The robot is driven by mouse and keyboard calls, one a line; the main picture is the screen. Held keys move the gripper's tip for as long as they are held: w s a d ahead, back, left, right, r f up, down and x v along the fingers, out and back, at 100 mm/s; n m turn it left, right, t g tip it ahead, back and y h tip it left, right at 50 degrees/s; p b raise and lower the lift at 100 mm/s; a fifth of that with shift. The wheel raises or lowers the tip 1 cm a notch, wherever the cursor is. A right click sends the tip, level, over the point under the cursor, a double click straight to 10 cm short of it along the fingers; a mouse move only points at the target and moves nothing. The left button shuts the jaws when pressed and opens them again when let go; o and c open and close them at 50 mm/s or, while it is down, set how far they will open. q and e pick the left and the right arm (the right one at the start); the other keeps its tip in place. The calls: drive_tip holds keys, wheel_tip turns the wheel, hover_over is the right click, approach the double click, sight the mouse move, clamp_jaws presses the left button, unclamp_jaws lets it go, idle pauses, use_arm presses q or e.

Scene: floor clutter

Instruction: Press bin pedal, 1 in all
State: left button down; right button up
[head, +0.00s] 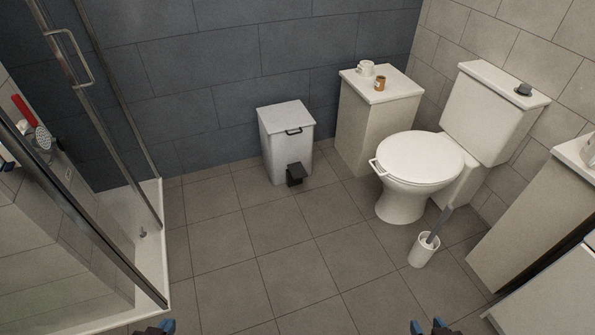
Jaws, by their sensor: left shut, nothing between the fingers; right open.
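A light grey pedal bin (280,152) stands upright on the floor against the dark back wall, left of centre. Its lid (284,116) is closed and has a small dark handle at the front edge. The black pedal (295,175) sticks out low at the bin's front, near the floor. My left gripper (166,326) shows only as a blue tip at the bottom edge; it is shut and empty, far in front of the bin. My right gripper (428,326) is open and empty at the bottom edge, with its two blue fingertips apart.
A white cabinet (362,127) with a cup (366,68) and a brown jar (380,83) stands right of the bin, beside the toilet (420,160). A toilet brush holder (423,250) stands on the floor. A glass shower (150,240) is at left. The tiled floor (270,245) before the bin is clear.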

idle(0.7)
clamp_jaws()
idle(1.6)
